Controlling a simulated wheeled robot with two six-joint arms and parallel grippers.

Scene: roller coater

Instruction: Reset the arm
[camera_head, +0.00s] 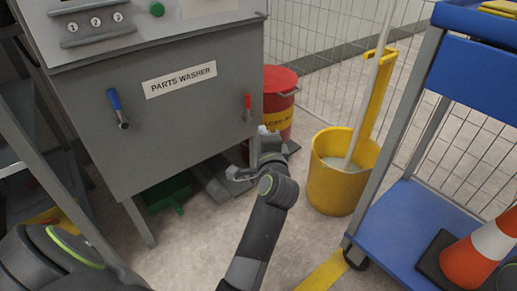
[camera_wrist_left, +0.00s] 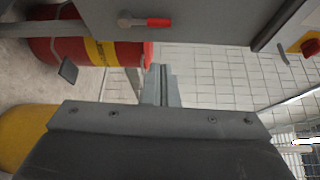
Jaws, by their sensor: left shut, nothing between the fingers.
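My left gripper (camera_head: 263,130) is at the end of the dark arm that rises from the bottom middle of the head view. It points away from me, in front of the lower right of the parts washer and short of the red drum (camera_head: 279,104). In the left wrist view its fingers (camera_wrist_left: 160,86) are together with nothing between them. The wrist is rolled, so that view is turned sideways. The arm's lower links run to the bottom edge of the head view. My right gripper is not in view.
The grey parts washer (camera_head: 180,120) stands at left with blue (camera_head: 114,99) and red (camera_head: 247,101) handles. A yellow mop bucket (camera_head: 335,190) stands right of my arm. A blue cart (camera_head: 400,225) with an orange cone (camera_head: 480,255) is at right. Floor shows between.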

